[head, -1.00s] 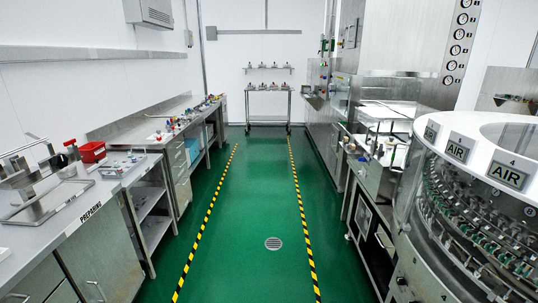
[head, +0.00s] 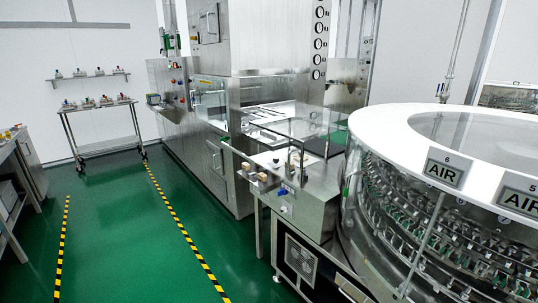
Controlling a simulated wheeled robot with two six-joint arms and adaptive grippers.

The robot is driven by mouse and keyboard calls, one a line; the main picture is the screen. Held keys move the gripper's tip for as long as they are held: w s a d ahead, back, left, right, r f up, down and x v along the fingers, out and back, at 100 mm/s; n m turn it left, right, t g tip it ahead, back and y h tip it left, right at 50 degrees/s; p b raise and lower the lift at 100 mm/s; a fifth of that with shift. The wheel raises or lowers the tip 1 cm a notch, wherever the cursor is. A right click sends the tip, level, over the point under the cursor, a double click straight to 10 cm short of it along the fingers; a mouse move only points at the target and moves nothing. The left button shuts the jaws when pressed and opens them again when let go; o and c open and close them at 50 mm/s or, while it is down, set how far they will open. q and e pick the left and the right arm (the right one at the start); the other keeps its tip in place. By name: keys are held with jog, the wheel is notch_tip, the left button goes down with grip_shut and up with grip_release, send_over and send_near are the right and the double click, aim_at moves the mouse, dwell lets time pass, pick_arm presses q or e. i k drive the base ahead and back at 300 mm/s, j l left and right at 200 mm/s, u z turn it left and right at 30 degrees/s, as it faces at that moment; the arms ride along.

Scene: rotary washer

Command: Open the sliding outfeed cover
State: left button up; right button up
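The rotary washer (head: 440,220) stands at the right, a round steel machine with a white top ring and AIR labels. To its left, a clear panel (head: 300,128) lies over a steel table section between the washer and the tall steel machine; it looks like the sliding outfeed cover, but I cannot tell for sure. I cannot tell whether it is open or shut. In front of it is a steel box (head: 305,200) with small knobs and fittings. Neither of my grippers is in view.
A tall steel machine (head: 255,40) with round gauges stands behind the clear panel. A wheeled steel table (head: 105,145) stands at the back left, and a bench (head: 22,170) at the left edge. The green floor between the yellow-black lines is clear.

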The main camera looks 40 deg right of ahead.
aim_at(262, 133)
jog(key=i+j+z, duration=0.2)
jog(key=i+z, duration=0.3)
jog(key=i+j+z, duration=0.5)
jog(key=i, duration=0.15)
jog(key=i+j+z, duration=0.45)
jog(key=i+j, duration=0.05)
